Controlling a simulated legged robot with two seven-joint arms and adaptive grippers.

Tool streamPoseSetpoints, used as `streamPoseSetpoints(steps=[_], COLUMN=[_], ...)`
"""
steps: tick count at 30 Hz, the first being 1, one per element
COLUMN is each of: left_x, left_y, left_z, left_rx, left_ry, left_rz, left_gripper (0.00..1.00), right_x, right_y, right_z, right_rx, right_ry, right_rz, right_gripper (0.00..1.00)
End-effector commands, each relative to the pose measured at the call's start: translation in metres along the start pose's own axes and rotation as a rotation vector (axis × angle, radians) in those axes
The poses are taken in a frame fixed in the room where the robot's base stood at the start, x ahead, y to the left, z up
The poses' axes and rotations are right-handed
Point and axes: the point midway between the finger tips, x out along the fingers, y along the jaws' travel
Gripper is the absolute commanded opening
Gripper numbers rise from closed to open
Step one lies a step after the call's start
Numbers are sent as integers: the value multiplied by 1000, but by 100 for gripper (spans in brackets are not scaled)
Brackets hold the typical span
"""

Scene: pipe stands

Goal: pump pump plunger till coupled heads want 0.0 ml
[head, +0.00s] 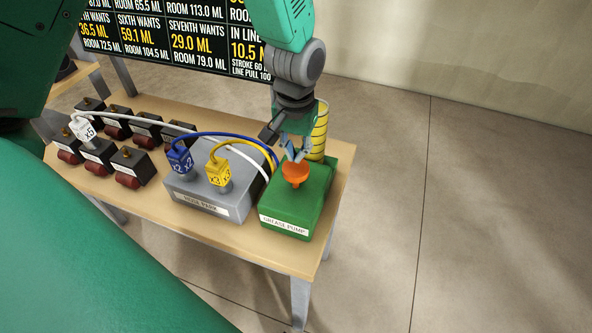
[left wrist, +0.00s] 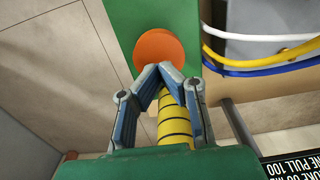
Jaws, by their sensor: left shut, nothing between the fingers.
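The green grease pump (head: 290,205) stands at the table's right end with an orange plunger knob (head: 296,172) on top. My left gripper (head: 296,156) is shut and empty, its tips at the knob's top; contact is unclear. In the left wrist view the closed fingertips (left wrist: 160,70) overlap the edge of the orange knob (left wrist: 159,48). A white x5 head (head: 84,129) sits at a black unit on the left. A blue x2 head (head: 180,160) and a yellow x3 head (head: 218,174) sit on the grey head park (head: 205,197). My right gripper is not in view.
A yellow banded cylinder (head: 320,132) stands behind the pump. Several black units with red ends (head: 132,165) fill the table's left. White, blue and yellow hoses arch towards the pump. A board (head: 185,38) behind reads sixth 59.1 ML, seventh 29.0 ML, in line 10.5.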

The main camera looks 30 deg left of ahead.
Motion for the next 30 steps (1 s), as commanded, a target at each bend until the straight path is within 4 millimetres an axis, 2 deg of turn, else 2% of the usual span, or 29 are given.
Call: streamPoseSetpoints(steps=[20, 26, 30], left_x=[61, 46, 19], left_y=[-1, -2, -2], left_z=[0, 0, 0], left_rx=[-1, -1, -1], left_ry=[-2, -1, -1], left_rz=[-1, -1, -1], left_gripper=[0, 0, 0], right_x=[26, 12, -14], right_y=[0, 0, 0], right_z=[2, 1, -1], right_rx=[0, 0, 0], right_ry=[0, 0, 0], right_rz=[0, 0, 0], right_gripper=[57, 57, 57])
